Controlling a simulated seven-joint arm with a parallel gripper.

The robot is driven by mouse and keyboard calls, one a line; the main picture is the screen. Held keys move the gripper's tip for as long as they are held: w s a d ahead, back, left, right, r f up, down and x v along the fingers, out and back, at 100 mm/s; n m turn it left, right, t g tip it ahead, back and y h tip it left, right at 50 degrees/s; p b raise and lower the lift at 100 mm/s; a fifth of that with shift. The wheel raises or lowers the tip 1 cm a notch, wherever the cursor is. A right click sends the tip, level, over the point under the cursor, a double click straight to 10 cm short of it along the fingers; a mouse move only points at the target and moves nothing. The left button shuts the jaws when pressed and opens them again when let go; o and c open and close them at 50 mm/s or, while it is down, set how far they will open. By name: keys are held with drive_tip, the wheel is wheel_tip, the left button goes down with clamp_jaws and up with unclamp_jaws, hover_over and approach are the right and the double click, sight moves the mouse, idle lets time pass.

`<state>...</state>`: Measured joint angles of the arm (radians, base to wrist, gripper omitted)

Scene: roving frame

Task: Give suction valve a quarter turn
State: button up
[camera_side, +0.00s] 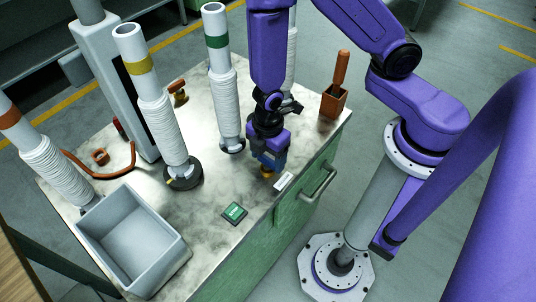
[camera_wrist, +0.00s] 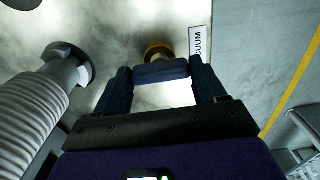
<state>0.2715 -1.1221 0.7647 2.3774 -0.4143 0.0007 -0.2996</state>
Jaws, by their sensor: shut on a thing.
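The suction valve (camera_wrist: 158,50) shows in the wrist view as a round brass body with a blue bar handle (camera_wrist: 162,73) across it. In the side view its brass base (camera_side: 266,175) sits near the front right edge of the marbled worktop, beside a white label (camera_side: 283,182). In the wrist view the label (camera_wrist: 199,44) reads "CUUM", partly cut off. My gripper (camera_side: 269,158) points down over the valve. In the wrist view its fingers (camera_wrist: 162,82) stand at the two ends of the blue handle, shut on it. The handle lies crosswise in that view.
Ribbed white hoses with green (camera_side: 217,42), yellow (camera_side: 139,63) and orange (camera_side: 10,118) bands stand on the worktop (camera_side: 215,180). A grey bin (camera_side: 130,240) is front left, a green card (camera_side: 235,212) front centre. A rust-coloured cup (camera_side: 333,103) holds a tool right of my gripper.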

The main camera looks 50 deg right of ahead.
drive_tip(key=shift+a, duration=0.1)
idle(0.4)
drive_tip(key=o, duration=1)
drive_tip(key=shift+o, duration=0.2)
